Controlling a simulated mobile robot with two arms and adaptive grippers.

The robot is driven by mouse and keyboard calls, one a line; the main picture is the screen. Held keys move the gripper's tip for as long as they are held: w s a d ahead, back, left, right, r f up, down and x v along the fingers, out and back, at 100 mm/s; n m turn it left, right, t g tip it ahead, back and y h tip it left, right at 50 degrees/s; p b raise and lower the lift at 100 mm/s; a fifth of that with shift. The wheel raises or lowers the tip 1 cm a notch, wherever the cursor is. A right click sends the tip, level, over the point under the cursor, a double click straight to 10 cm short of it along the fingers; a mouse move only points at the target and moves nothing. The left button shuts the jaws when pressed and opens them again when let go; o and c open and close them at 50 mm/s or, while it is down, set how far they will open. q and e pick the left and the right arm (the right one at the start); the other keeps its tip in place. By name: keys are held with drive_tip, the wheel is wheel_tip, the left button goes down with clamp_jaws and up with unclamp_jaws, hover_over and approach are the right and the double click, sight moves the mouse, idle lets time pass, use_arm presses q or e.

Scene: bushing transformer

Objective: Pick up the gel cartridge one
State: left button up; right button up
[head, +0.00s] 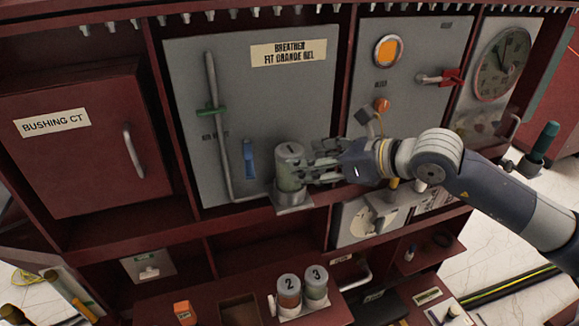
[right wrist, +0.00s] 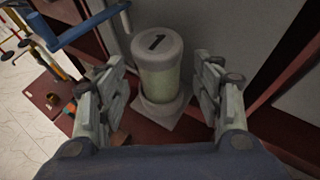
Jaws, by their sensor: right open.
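Gel cartridge one (head: 289,167) is a pale green-grey cylinder with a light cap marked 1. It stands upright on a small grey holder (head: 293,199) below the breather panel. In the right wrist view the cartridge (right wrist: 157,65) stands ahead, between the spread fingers. My right gripper (head: 312,170) reaches in from the right, close beside the cartridge. In the right wrist view the gripper (right wrist: 160,103) is open, with a visible gap between each finger and the cartridge. My left gripper is not in view.
Cartridges 2 (head: 289,290) and 3 (head: 316,283) stand in a holder on the lower shelf. A pipe with a green lever (head: 211,108) and a blue handle (head: 249,160) lie left of cartridge one. The breather panel (head: 262,100) is close behind it.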

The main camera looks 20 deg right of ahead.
sight(290, 172)
drive_tip(key=p+x, duration=0.4)
drive_tip(key=x, duration=0.1)
drive_tip(key=shift+w+a, duration=0.25)
drive_tip(key=shift+w, duration=0.05)
drive_tip(key=shift+w+a+f, duration=0.15)
drive_tip(key=shift+w+f, duration=0.05)
drive_tip(key=shift+f, duration=0.1)
drive_tip(key=shift+c, duration=0.6)
drive_tip(key=c, duration=0.9)
drive_tip(key=shift+r, duration=0.1)
